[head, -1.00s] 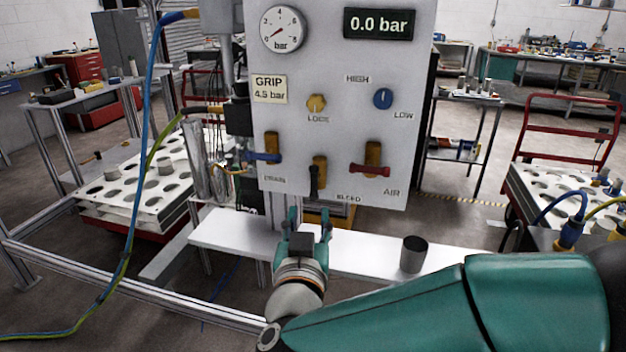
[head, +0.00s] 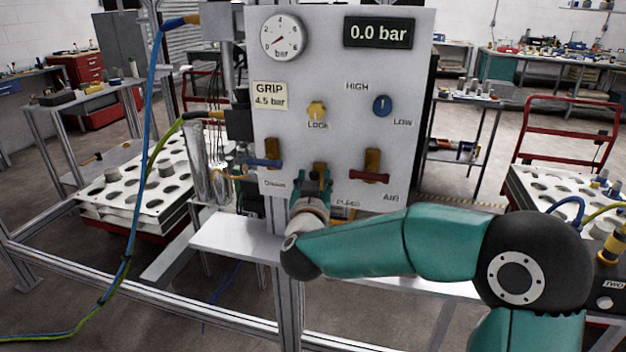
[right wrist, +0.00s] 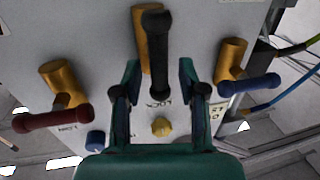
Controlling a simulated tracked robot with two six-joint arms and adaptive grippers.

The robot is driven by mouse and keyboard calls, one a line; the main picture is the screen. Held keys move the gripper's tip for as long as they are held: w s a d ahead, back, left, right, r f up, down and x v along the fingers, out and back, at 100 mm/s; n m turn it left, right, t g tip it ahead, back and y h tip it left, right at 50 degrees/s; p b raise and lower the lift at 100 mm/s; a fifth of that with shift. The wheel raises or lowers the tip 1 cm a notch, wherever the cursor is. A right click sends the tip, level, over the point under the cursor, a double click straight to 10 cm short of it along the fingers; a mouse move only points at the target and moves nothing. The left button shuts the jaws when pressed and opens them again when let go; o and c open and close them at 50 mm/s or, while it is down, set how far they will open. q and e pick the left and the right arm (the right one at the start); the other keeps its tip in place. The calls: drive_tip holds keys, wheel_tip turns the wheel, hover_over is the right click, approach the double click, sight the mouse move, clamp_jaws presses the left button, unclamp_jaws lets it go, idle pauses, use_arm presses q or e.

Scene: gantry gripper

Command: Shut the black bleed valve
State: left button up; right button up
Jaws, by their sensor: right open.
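The black bleed valve has a brass body (head: 320,167) low in the middle of the panel, above the BLEED label. In the head view my right gripper hides most of its black handle. In the right wrist view the black handle (right wrist: 157,50) stands lengthwise along the brass body (right wrist: 141,40). My right gripper (head: 311,184) is at the panel, open, with its fingers one on each side of the handle's line. In the right wrist view the gripper (right wrist: 160,82) shows a gap between each finger and the handle. My left gripper is not in view.
The blue-handled drain valve (head: 264,162) is left of the bleed valve and the red-handled air valve (head: 370,176) right, both handles crosswise. A yellow LOCK knob (head: 316,110) and blue knob (head: 382,105) are above. The display (head: 380,32) reads 0.0 bar. A white shelf (head: 225,238) lies below.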

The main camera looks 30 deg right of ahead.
clamp_jaws()
idle(0.3)
drive_tip(key=shift+d+f+m+b, duration=0.15)
drive_tip(key=shift+m+b, duration=0.25)
drive_tip(key=shift+b, duration=0.4)
drive_tip(key=shift+s+d+f+m+g+h+b, duration=0.3)
drive_tip(key=shift+m+h+b, duration=0.45)
drive_tip(key=shift+m+b, duration=2.65)
drive_tip(key=shift+s+d+f+m+g+h+b, duration=0.2)
drive_tip(key=shift+f+m+h+b, duration=0.4)
drive_tip(key=shift+m+b, duration=2.85)
drive_tip(key=shift+s+d+f+m+g+h+b, duration=0.1)
drive_tip(key=shift+s+d+f+m+h+b, duration=0.5)
drive_tip(key=shift+m+b, duration=2.8)
drive_tip(key=shift+w+a+r+n+h+b, duration=0.25)
drive_tip(key=shift+a+r+n+b, duration=0.15)
drive_tip(key=shift+a+b, duration=0.1)
